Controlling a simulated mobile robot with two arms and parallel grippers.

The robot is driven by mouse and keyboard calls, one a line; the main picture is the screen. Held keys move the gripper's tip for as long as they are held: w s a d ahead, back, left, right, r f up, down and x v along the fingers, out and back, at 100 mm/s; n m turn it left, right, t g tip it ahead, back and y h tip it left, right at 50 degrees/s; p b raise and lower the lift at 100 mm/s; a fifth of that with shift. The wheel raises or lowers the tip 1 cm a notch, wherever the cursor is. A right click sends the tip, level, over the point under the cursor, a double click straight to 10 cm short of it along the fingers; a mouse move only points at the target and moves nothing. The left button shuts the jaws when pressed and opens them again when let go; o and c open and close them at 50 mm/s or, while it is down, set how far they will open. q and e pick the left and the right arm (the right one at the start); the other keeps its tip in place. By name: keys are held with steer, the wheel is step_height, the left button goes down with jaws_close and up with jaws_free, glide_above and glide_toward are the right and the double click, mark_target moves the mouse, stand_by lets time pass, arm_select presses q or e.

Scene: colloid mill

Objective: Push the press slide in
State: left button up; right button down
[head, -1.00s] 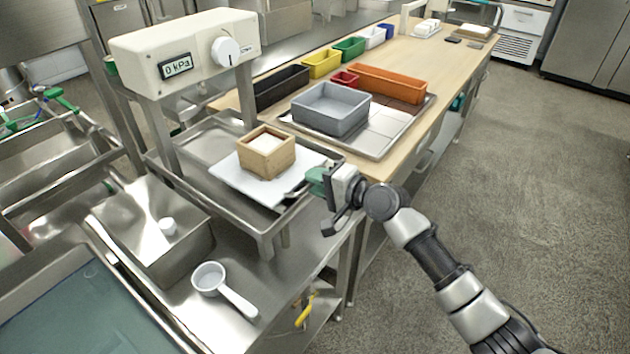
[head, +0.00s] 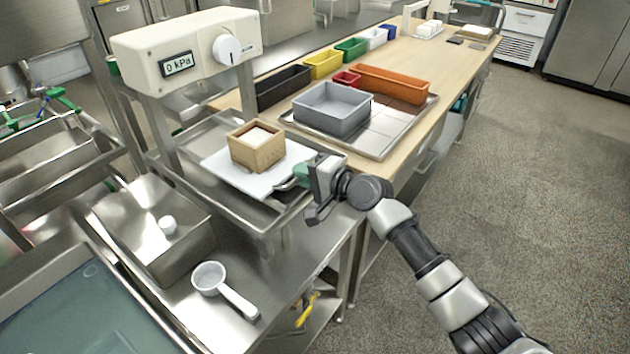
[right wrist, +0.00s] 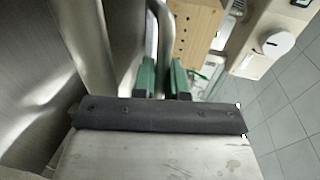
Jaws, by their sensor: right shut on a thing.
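The press slide is a white plate (head: 232,174) on a metal tray frame under the cream press head (head: 185,50). A square wooden mould (head: 262,157) with white content stands upright on the plate. My right gripper (head: 298,176), with green fingertips, is at the slide's right edge. In the right wrist view, its green fingers (right wrist: 163,82) are shut on a grey metal bar (right wrist: 164,35), the slide's handle. The mould's wooden side (right wrist: 196,32) shows beyond it. The mould is still partly out in front of the press head. My left gripper is out of view.
A steel sink-like bin (head: 150,235) and a white scoop (head: 222,287) are at the front left. A grey bin (head: 330,112) and coloured trays stand on the wooden table behind. The floor at right is clear.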

steer(key=shift+w+a+f, duration=0.1)
steer(key=shift+w+a, duration=0.25)
steer(key=shift+a, duration=0.15)
steer(key=shift+s+d, duration=0.15)
steer(key=shift+d, duration=0.05)
steer(key=c, duration=1.5)
jaws_free()
steer(key=shift+o, duration=0.2)
steer(key=v, duration=1)
steer(key=shift+s+d+p, duration=0.2)
steer(key=shift+d+p, duration=0.1)
steer(key=shift+p, duration=0.15)
